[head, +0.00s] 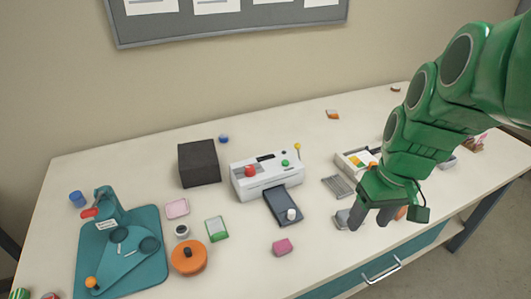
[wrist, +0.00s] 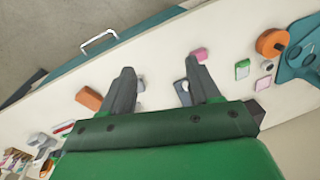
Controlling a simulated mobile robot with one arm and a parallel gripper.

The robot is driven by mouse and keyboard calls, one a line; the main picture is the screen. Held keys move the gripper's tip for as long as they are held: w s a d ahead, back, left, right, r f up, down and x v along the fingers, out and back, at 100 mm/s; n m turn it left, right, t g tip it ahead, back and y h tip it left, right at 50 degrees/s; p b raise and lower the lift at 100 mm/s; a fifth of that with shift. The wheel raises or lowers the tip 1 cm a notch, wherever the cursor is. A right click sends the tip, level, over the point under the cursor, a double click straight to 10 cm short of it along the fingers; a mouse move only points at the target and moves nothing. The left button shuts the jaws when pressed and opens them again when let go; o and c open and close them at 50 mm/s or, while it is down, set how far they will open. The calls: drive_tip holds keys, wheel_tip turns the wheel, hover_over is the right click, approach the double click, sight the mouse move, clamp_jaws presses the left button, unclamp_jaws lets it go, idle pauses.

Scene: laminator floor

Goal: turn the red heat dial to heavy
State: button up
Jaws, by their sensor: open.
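The laminator (head: 266,175) is a white box in the middle of the table. A red dial (head: 249,171) is on its front left and a green knob (head: 285,163) is to the right of it. A dark tray (head: 284,207) with a white knob-like piece on it extends from its front. Heat markings are too small to read. My gripper (head: 370,221) is open and empty, above the table to the right of the laminator. In the wrist view my gripper (wrist: 155,80) points over the table, and the red dial does not show.
A black box (head: 199,163) stands left of the laminator. An orange round pot (head: 189,258) and a teal machine (head: 120,250) are further left. A pink block (head: 282,247) lies in front. A box of cards (head: 355,165) and a grey slotted piece (head: 338,187) are to the right.

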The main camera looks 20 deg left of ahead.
drive_tip(key=w+a+f+n+y, duration=0.15)
drive_tip(key=w+a+n, duration=0.35)
drive_tip(key=w+a, duration=0.75)
drive_tip(key=n+y, duration=0.2)
drive_tip(key=n, duration=0.4)
approach(250, 167)
drive_tip(key=shift+t+h, duration=0.25)
drive_tip(key=shift+t, duration=0.15)
drive_tip(key=shift+s+x, duration=0.2)
drive_tip(key=shift+x, duration=2)
drive_tip(key=shift+s+x, duration=0.2)
drive_tip(key=shift+x, duration=1.95)
drive_tip(key=shift+a+r, duration=0.1)
drive_tip(key=shift+a, duration=0.05)
drive_tip(key=shift+c, duration=0.3)
drive_tip(key=c, duration=0.9)
